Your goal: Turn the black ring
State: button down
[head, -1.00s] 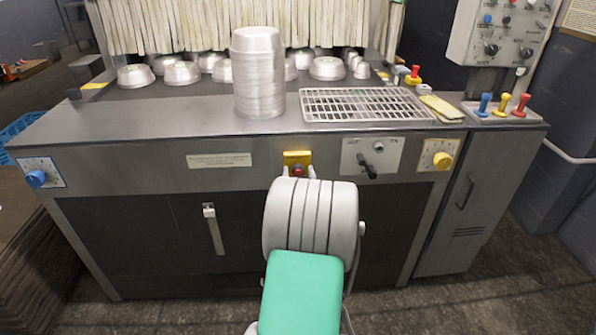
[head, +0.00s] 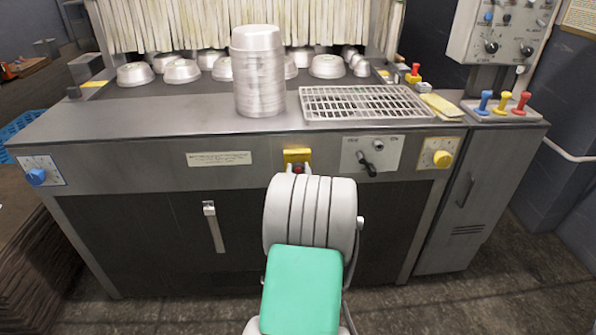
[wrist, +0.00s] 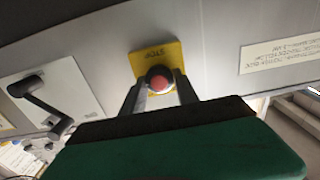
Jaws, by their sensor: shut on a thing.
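The black ring (wrist: 158,71) sits around a red button on a yellow plate (wrist: 172,53) in the wrist view; the plate's lettering appears upside down there. My gripper (wrist: 159,88) has one finger on each side of the ring and is shut on it. In the head view, the yellow plate (head: 297,154) is on the front panel of the machine, just beyond my wrist. My gripper (head: 298,168) reaches it there. The ring is mostly hidden by my arm in that view.
A black lever switch (head: 370,163) and a yellow knob (head: 442,159) are to the right on the same panel. A blue knob (head: 36,176) is at far left. A tall stack of metal pans (head: 258,80) and a wire rack (head: 362,104) stand on the counter above.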

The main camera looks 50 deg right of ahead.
jog(key=shift+m, duration=0.3)
jog(key=m+b, duration=0.1)
jog(key=m, duration=0.2)
jog(key=shift+s, duration=0.1)
jog(key=shift+d+m+b, duration=0.1)
jog(key=shift+m+b, duration=0.2)
jog(key=shift+m, duration=1.9)
jog(key=c, duration=0.9)
grip_release()
jog(key=shift+c, duration=0.2)
jog(key=shift+s, duration=0.1)
jog(key=v, duration=0.7)
jog(key=shift+s+a+b, duration=0.25)
jog(key=shift+a+b, duration=0.05)
jog(key=shift+b, duration=0.05)
